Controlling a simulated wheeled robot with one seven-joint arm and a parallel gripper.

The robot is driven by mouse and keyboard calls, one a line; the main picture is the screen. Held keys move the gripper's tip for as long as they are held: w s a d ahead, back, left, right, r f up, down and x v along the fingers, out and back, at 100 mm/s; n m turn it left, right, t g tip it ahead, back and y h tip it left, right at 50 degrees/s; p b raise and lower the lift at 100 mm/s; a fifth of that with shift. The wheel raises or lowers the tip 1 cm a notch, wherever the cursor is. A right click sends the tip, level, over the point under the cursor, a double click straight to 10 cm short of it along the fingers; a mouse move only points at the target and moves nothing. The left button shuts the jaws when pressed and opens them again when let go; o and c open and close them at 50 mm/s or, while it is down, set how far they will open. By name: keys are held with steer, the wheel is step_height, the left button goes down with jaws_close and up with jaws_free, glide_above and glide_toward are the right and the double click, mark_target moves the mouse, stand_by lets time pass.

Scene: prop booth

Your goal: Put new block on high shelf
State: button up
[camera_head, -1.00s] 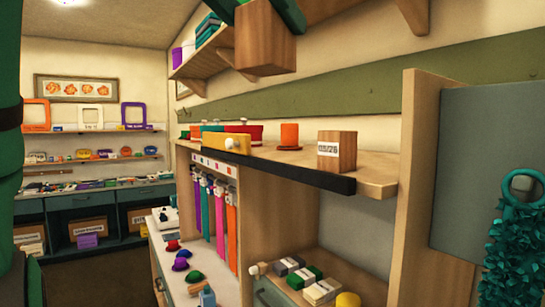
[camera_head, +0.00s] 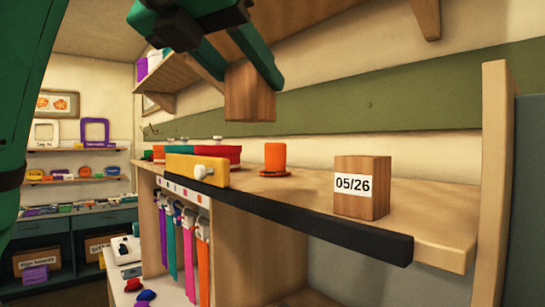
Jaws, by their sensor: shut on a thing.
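My green gripper (camera_head: 248,78) is shut on a plain wooden block (camera_head: 250,97), which hangs between its fingers near the top centre; no label shows on the side I see. The high shelf (camera_head: 285,30) runs along the wall at the top, seen from below. The held block appears lower than the high shelf's board in the picture, and my gripper covers part of the shelf. A second wooden block (camera_head: 362,188) with a white "05/26" label stands on the lower counter shelf (camera_head: 310,197), apart from my gripper.
An orange top hat (camera_head: 275,160), a yellow box (camera_head: 197,168) and red items (camera_head: 222,153) stand on the lower shelf. A wooden upright (camera_head: 493,180) closes its right end. Shelf brackets (camera_head: 425,18) project below the high shelf. Coloured straps (camera_head: 188,250) hang below.

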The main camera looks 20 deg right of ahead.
mark_target(235, 119)
steer(key=shift+w+d+f, duration=0.95)
steer(key=shift+w+f, duration=0.05)
steer(key=shift+f, duration=0.75)
steer(key=shift+w+d+f, duration=0.95)
steer(key=shift+w+f, duration=0.1)
steer(key=shift+f, duration=0.75)
steer(key=shift+w+d+f, duration=0.95)
steer(key=shift+w+f, duration=0.05)
steer(key=shift+f, duration=0.75)
steer(key=shift+f, duration=0.3)
steer(key=o, duration=1.1)
steer(key=shift+r, duration=0.35)
steer(key=v, duration=1.2)
steer(key=shift+a, duration=0.1)
